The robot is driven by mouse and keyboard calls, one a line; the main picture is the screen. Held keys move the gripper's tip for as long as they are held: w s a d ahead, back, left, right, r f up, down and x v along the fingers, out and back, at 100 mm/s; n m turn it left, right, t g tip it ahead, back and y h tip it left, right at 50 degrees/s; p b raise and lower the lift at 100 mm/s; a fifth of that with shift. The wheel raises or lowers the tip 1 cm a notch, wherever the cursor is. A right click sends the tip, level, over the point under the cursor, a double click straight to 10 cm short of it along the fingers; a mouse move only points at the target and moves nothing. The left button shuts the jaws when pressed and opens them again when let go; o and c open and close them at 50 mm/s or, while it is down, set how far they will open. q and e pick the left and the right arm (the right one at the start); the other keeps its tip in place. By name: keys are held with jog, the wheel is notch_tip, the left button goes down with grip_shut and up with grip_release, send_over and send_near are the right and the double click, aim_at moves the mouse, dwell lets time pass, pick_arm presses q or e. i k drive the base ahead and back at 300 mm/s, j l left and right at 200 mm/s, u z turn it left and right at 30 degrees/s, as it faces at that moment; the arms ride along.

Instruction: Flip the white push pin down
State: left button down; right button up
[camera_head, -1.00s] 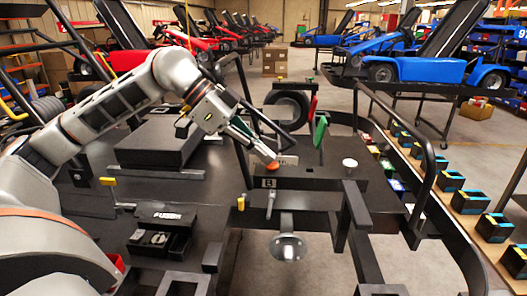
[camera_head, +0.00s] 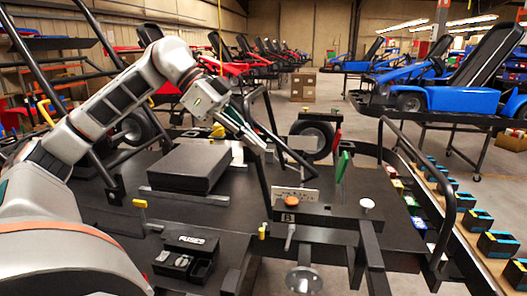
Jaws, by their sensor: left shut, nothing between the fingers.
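The white push pin (camera_head: 367,204) has a round white head and stands up on the right part of the black panel (camera_head: 330,217). An orange button (camera_head: 292,201) sits on the left part of the same panel, behind a plate marked B. My left gripper (camera_head: 262,147) is shut and empty. It hangs in the air up and to the left of the orange button, well apart from the white pin. My right gripper is not in view.
A green lever (camera_head: 344,164) stands upright behind the panel. A black tubular rail (camera_head: 420,180) rises at the right. A black box (camera_head: 190,168) lies on the deck at the left, and an open fuse box (camera_head: 187,257) is nearer. Yellow knobs stick up nearby.

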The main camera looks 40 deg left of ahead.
aim_at(367, 204)
jog(key=k, duration=0.95)
